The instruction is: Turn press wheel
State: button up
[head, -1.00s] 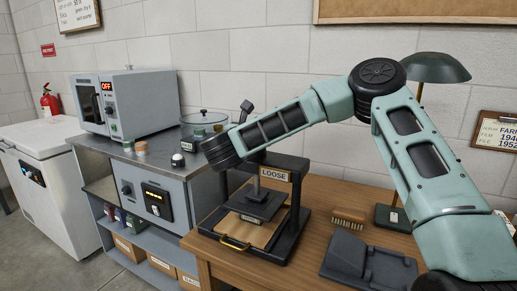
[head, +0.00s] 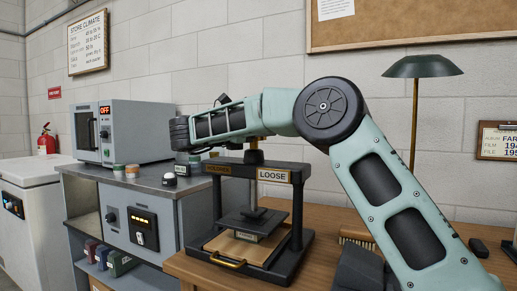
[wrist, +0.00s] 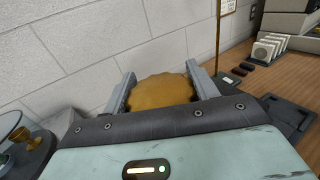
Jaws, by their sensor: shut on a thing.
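The press (head: 298,205) is a dark frame on the wooden bench in the head view. Its crossbeam carries a sign reading LOOSE (head: 272,175). The pressing plate (head: 250,222) is above a wooden board with a brass handle (head: 228,262). In the wrist view the press wheel (wrist: 160,92) is a brass disc with a scalloped rim. My gripper (wrist: 160,74) is shut on it, one grey finger at each side.
A grey cabinet (head: 152,190) with an oven-like box (head: 135,125) marked OFF is left of the press. A green lamp (head: 423,66) stands behind my arm. A brush (head: 355,236) and a dark block lie on the bench to the right. A white chest (head: 38,172) is far left.

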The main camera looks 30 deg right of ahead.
jog(key=shift+s+a+m+g+b, duration=0.15)
jog(key=shift+m+g+b, duration=0.55)
jog(key=shift+m+g, duration=0.6)
jog(key=g+p, duration=0.1)
jog(key=m+g+p, duration=0.1)
jog(key=g, duration=0.1)
jog(key=shift+s+r+g+y, duration=0.1)
jog(key=shift+r+g+y, duration=0.1)
jog(key=shift+g+y, duration=0.1)
jog(key=m+g+y+p, duration=0.1)
jog(key=m+g+p, duration=0.1)
jog(key=p, duration=0.4)
jog(key=shift+s+r+g+p, duration=0.1)
jog(key=shift+s+g+p, duration=0.05)
jog(key=shift+g+p, duration=0.25)
jog(key=shift+m+g+y+p, duration=0.3)
jog(key=shift+m+p, duration=0.1)
jog(key=shift+p, duration=0.1)
jog(key=shift+s+g+p, duration=0.1)
jog(key=shift+g+p, duration=0.2)
jog(key=shift+p, duration=0.55)
jog(key=shift+f+m+g+y+p, duration=0.3)
jog(key=shift+f+m+p, duration=0.1)
jog(key=shift+p, duration=0.15)
jog(key=shift+f, duration=0.1)
jog(key=o, duration=1)
jog(key=shift+c, duration=0.2)
